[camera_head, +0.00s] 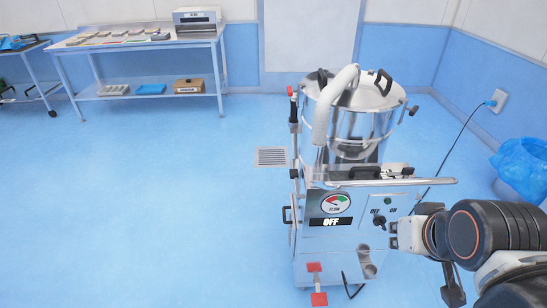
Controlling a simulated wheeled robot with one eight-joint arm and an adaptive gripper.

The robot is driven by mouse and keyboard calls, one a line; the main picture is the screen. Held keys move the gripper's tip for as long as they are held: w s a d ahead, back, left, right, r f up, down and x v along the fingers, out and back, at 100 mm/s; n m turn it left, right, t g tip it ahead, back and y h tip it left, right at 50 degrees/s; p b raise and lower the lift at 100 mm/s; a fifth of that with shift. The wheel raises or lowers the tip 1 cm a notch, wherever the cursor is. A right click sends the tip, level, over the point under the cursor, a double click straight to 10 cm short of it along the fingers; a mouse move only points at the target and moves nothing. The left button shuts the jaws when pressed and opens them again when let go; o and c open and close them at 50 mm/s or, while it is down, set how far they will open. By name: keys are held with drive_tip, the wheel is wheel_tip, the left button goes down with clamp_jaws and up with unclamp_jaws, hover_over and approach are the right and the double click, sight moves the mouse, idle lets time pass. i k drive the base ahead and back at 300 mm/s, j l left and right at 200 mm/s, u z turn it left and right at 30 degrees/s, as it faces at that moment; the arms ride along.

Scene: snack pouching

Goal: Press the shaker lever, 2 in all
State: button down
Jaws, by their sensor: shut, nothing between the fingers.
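A steel machine (352,210) with a lidded drum stands on the floor right of centre. Its front panel has a dial gauge (335,203), a display reading OFF (331,222) and a black knob (379,221) marked OFF and ON. A red-tipped rod (291,92) stands at its left side, and red pedals (316,268) show low in front; I cannot tell which part is the shaker lever. My gripper (393,235) is shut and empty, close to the right of the knob; whether it touches the knob or panel is unclear.
A steel table (140,42) with packets and a boxy device stands at the back left. A blue-bagged bin (525,165) is at the right edge. A cable runs from the machine to a wall socket (498,101). The floor on the left is clear.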

sight(293, 173)
drive_tip(key=i+j+z, duration=0.1)
drive_tip(key=j, duration=0.45)
drive_tip(key=i+j, duration=0.2)
drive_tip(key=j, duration=0.35)
drive_tip(key=i+j+z, duration=0.15)
drive_tip(key=j, duration=0.4)
drive_tip(key=j+z, duration=0.1)
drive_tip(key=j, duration=0.45)
drive_tip(key=i+j, duration=0.15)
drive_tip(key=j, duration=0.4)
drive_tip(key=j+u, duration=0.15)
drive_tip(key=j, duration=0.15)
drive_tip(key=l+z, duration=0.2)
